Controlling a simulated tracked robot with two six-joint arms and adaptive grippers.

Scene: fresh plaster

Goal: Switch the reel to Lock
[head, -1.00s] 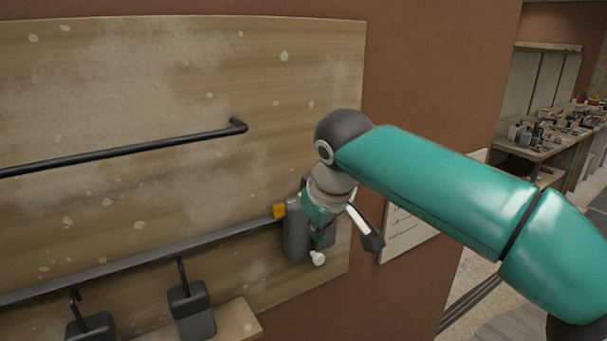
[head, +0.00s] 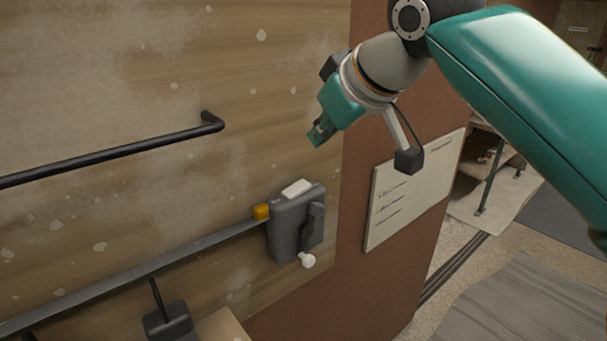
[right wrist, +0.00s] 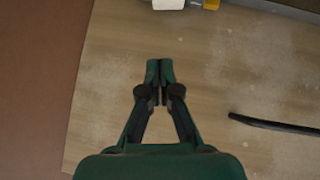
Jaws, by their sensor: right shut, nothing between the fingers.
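The reel (head: 285,229) is a grey box on the plaster-spotted board, at the right end of a grey strip. A dark lever (head: 314,224) lies along its right face, roughly upright; no Lock marking is readable. A white knob (head: 307,260) sticks out low, a pale label piece (head: 297,188) is on top, and a yellow block (head: 262,212) sits at its left. My right gripper (head: 318,137) is shut and empty, above the reel and clear of it. In the right wrist view its fingertips (right wrist: 160,68) meet over bare board. My left gripper is out of view.
A black bar (head: 110,155) projects left of my right gripper. A dark box (head: 169,322) hangs below the grey strip (head: 150,267), by a small wooden ledge (head: 222,327). A written sheet (head: 412,190) is on the brown wall to the right.

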